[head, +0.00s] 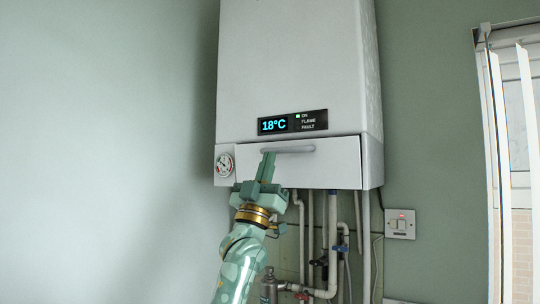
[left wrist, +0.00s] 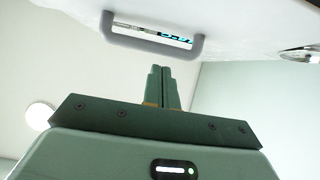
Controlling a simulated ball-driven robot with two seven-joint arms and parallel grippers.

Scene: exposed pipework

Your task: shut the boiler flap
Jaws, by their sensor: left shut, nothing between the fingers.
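The boiler (head: 295,60) hangs on the wall, a white box with a lit display (head: 293,123) reading 18°C. Its flap (head: 325,165) is the white panel at the bottom front, with a grey bar handle (head: 288,149) along its top. The flap looks nearly flush with the body, with a dark line along its edge; I cannot tell if it is fully shut. My left gripper (head: 268,160) is shut and empty, pointing up in front of the flap, by the handle's left end. In the left wrist view its fingertips (left wrist: 160,72) are below the handle (left wrist: 152,38). My right gripper is not in view.
A pressure gauge (head: 225,164) sits left of the flap. Several pipes (head: 333,240) with valves run below the boiler. Blinds (head: 500,150) hang at the far right. The left wall is bare.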

